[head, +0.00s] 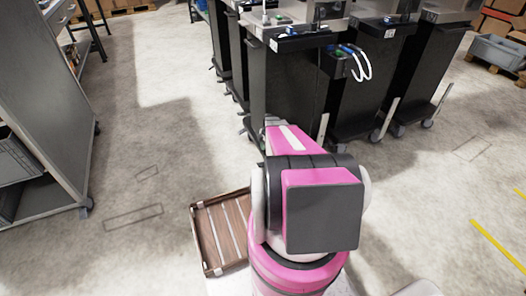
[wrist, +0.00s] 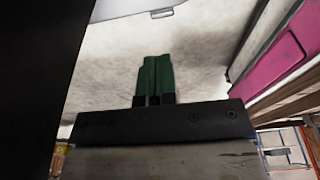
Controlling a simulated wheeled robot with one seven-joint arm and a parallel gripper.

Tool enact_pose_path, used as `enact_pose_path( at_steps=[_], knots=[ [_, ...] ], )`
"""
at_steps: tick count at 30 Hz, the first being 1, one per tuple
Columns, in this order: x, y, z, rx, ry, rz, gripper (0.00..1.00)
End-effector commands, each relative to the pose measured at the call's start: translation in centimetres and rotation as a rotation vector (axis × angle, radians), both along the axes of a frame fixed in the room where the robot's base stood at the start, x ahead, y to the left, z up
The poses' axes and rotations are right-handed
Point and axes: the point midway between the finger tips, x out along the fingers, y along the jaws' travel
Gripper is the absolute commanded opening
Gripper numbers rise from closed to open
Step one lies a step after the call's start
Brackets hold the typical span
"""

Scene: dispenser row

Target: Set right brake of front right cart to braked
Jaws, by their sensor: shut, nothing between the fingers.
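Several dark carts with grey tops stand in a close group in the upper middle of the head view. The nearest cart (head: 285,90) is at the left of the front ones, with a middle cart (head: 355,100) and a right cart (head: 430,70) beside it. Casters such as one under the middle cart (head: 375,136) show at floor level. The brakes are too small to make out, and I cannot tell their setting. My gripper, hidden behind my arm in the head view, shows green fingers (wrist: 155,78) pressed together and empty in the wrist view. A dark surface fills that view's left side.
A wooden tray (head: 197,222) lies left of my base. A grey shelf unit on casters (head: 60,130) stands at the far left. Grey crates on pallets (head: 497,50) stand at the upper right. Open floor lies between the shelf and the carts, and at the right by a yellow line (head: 497,243).

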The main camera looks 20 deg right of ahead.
Motion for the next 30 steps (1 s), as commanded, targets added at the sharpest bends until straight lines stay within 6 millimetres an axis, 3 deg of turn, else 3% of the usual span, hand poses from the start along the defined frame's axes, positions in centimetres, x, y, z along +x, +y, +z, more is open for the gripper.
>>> enact_pose_path(
  at_steps=[15, 22, 30],
  knots=[
    [0.0, 2.0, -9.4, 0.001, 0.002, -0.001, 0.00],
    [-0.1, 2.5, -11.5, 0.001, 0.001, -0.001, 0.00],
    [-0.1, 2.6, -11.9, 0.001, 0.001, -0.001, 0.00]
  ],
)
